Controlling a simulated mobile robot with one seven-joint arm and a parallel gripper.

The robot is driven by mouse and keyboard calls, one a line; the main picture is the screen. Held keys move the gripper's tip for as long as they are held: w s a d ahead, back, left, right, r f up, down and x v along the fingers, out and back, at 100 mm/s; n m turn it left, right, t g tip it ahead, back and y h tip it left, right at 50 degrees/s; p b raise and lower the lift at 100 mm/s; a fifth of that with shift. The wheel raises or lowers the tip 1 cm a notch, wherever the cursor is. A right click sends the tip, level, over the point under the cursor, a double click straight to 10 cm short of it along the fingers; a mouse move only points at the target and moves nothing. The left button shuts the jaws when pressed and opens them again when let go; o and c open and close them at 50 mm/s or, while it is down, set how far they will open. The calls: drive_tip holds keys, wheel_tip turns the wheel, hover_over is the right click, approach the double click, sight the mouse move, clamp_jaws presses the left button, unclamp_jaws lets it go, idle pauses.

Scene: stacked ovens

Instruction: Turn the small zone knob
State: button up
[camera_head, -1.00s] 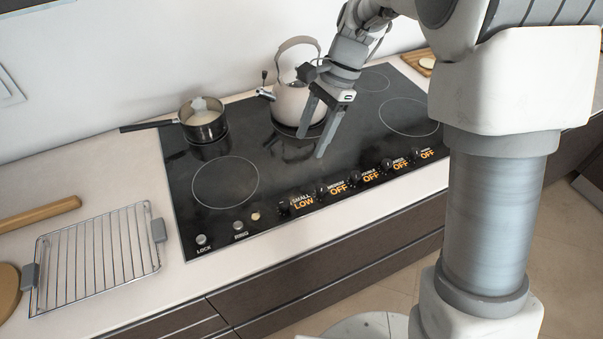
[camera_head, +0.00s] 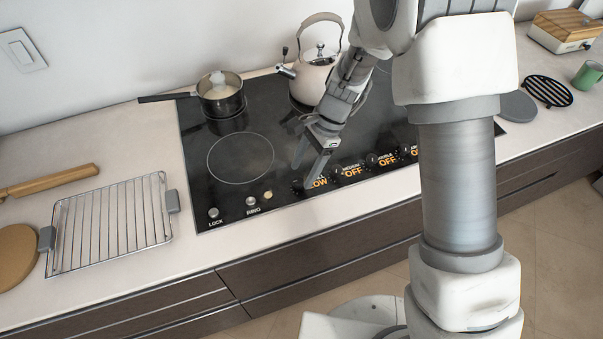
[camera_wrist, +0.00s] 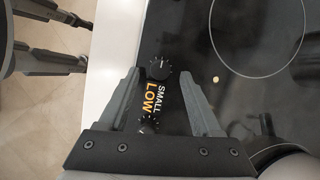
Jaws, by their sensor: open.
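The small zone knob (camera_wrist: 159,68) is a round black dial with a pale mark, on the front strip of the black cooktop. Beside it is the label SMALL with LOW in orange (camera_wrist: 154,98). In the wrist view my gripper (camera_wrist: 160,80) is open, one finger on each side of the knob and label, with nothing between its fingers held. In the head view my gripper (camera_head: 310,165) points down over the front left of the cooktop. Its fingers partly hide the knob and the LOW label there. I cannot tell how high above the panel the fingertips are.
More knobs, labelled OFF (camera_head: 353,170), run to the right along the front strip. A kettle (camera_head: 315,80) and a lidded saucepan (camera_head: 221,98) stand at the back of the cooktop (camera_head: 196,150). A wire rack (camera_head: 110,225) lies on the left counter.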

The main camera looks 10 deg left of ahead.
drive_tip(key=shift+x, duration=1)
clamp_jaws()
